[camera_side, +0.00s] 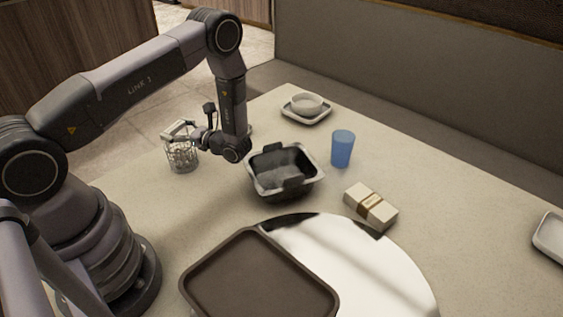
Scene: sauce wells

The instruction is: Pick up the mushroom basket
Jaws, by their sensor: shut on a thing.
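A small clear or wire-like basket (183,158) with pale, greyish contents is at the table's left side, left of the black square pan. I take it for the mushroom basket; its contents are too small to make out. My gripper (178,136) reaches in from the right, level with the basket's top, and is shut on its rim. The fingertips partly cover the upper edge. The basket looks upright. I cannot tell whether its base touches the table.
A black square pan (262,183) stands close right of my wrist. A brown tray (250,283) overlaps a round shiny plate (395,270) in front. A bench lines the back.

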